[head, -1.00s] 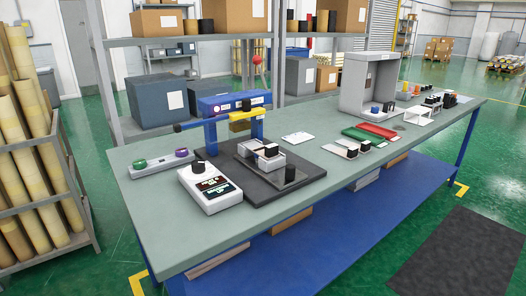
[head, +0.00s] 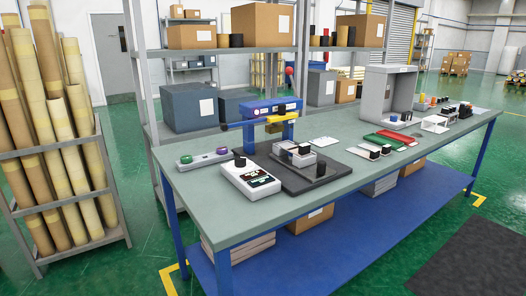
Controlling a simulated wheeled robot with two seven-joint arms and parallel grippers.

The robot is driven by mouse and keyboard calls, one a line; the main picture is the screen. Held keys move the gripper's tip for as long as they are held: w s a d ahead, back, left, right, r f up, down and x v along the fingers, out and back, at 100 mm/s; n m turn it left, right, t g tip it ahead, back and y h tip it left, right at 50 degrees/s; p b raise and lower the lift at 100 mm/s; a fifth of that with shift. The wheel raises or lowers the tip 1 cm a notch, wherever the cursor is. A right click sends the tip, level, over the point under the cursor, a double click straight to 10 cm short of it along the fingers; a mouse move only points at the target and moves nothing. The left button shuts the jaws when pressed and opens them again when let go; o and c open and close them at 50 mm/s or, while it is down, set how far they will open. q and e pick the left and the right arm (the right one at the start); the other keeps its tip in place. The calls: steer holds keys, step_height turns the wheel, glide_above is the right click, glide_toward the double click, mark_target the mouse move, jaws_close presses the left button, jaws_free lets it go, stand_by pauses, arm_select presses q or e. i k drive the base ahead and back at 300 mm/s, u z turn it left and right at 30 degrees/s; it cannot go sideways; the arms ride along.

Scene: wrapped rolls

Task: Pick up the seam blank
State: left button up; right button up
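No part of either gripper shows in the head view. I cannot tell for certain which piece is the seam blank. Small flat pieces with black blocks (head: 374,152) lie on the green workbench (head: 222,217), right of a dark base plate (head: 310,184). On that plate stands a blue press-like frame (head: 272,108) with a yellow block (head: 289,117), and a clear-grey fixture (head: 294,157) with black parts. A white control box (head: 250,180) with a black knob sits at the plate's left.
Green (head: 376,143) and red (head: 396,136) flat trays and a grey open booth (head: 390,92) stand farther right on the bench. A strip with coloured buttons (head: 203,157) lies at the left end. A rack of long rolls (head: 65,130) stands left.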

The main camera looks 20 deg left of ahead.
mark_target(301, 150)
steer(key=u, duration=0.75)
steer(key=i, duration=0.6)
